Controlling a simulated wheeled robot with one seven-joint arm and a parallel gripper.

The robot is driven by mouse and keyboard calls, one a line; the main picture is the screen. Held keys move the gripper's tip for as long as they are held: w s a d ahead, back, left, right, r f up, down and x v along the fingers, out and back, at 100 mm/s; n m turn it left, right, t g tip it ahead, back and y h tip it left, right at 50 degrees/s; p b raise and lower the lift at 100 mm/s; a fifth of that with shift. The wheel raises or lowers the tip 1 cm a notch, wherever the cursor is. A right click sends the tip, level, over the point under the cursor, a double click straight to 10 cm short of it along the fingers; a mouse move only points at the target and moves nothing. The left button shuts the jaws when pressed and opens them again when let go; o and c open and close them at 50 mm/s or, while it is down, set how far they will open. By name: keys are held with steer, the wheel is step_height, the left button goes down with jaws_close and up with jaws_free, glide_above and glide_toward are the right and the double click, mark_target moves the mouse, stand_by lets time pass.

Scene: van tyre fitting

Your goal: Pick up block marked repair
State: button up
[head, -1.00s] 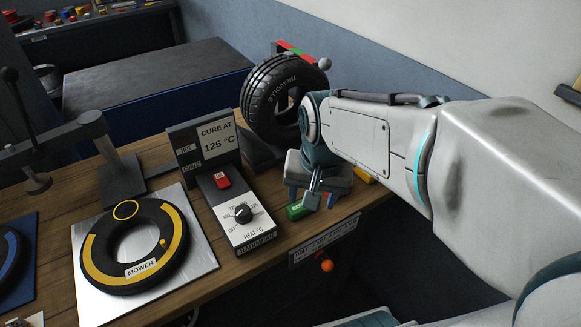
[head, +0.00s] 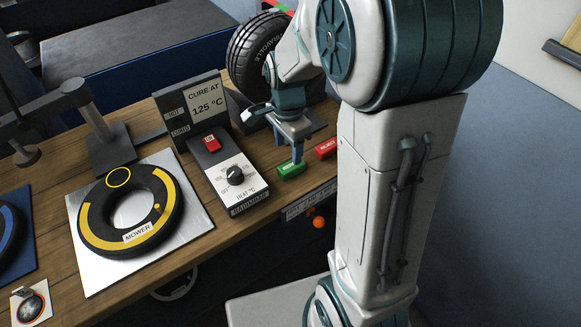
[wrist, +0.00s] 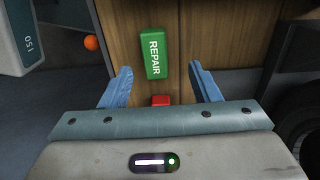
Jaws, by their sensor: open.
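The green block marked REPAIR (head: 291,170) lies on the wooden bench near its front edge. In the wrist view the green block (wrist: 153,53) lies ahead of my fingertips, in line with the gap between them. My gripper (head: 296,150) is above and just behind the block in the head view. In the wrist view my gripper (wrist: 160,78) is open and empty, with one blue finger on each side. A red block (head: 326,148) lies to the right of the green one. Part of a red block (wrist: 161,100) shows between the fingers in the wrist view.
The heater controller (head: 236,178) stands left of the green block. A tyre (head: 258,57) stands behind my gripper. The mower tyre (head: 130,214) lies on a metal plate at left. An orange ball (head: 319,223) sits below the bench edge.

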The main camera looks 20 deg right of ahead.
mark_target(291, 165)
steer(key=f, duration=0.6)
steer(key=shift+s+d+f, duration=0.25)
steer(key=shift+s+d, duration=0.05)
steer(key=c, duration=1.1)
